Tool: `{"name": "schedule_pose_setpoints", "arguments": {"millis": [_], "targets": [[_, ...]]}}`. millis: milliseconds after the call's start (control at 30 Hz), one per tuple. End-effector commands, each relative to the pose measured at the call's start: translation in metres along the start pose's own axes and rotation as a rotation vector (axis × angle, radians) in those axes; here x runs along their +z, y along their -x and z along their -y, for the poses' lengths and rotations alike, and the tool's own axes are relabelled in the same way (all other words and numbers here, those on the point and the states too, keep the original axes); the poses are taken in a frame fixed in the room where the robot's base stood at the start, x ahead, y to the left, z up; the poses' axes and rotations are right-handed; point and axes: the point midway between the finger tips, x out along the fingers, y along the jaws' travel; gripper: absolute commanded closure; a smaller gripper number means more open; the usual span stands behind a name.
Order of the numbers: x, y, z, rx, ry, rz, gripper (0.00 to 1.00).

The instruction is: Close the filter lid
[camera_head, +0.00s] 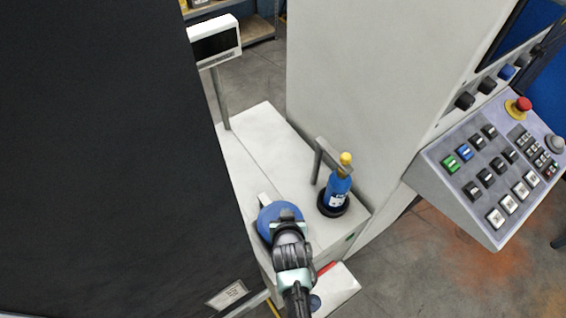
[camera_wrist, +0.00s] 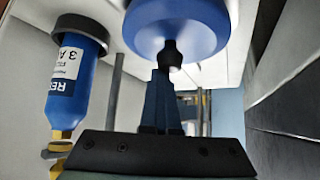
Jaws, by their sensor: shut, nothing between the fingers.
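A round blue lid (camera_head: 270,218), which I take for the filter lid, is at the front of the pale bench, partly hidden behind my gripper (camera_head: 287,214) in the head view. In the wrist view the blue lid (camera_wrist: 178,25) fills the top middle, with a small black knob (camera_wrist: 170,56) on it. My gripper (camera_wrist: 163,78) is shut and empty. Its fingertips are right by the knob; I cannot tell whether they touch it. How far the lid is open or closed does not show clearly.
A blue bottle (camera_head: 338,190) with a yellow top stands in a black ring close right of the lid; it appears inverted in the wrist view (camera_wrist: 75,80). A grey bracket (camera_head: 318,160) rises behind it. A button panel (camera_head: 490,170) is further right. The bench (camera_head: 255,135) behind is clear.

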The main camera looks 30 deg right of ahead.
Motion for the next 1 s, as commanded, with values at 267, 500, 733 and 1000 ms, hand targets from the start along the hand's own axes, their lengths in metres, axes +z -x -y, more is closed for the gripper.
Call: {"name": "schedule_pose_setpoints", "arguments": {"millis": [267, 500, 733, 1000], "targets": [[0.008, 0.002, 0.003, -0.006, 0.004, 0.016, 1.00], [0.009, 0.026, 0.003, -0.006, 0.006, 0.017, 1.00], [0.005, 0.063, 0.001, -0.003, 0.002, 0.008, 1.00], [0.002, 0.105, 0.000, -0.002, 0.001, 0.003, 1.00]]}}
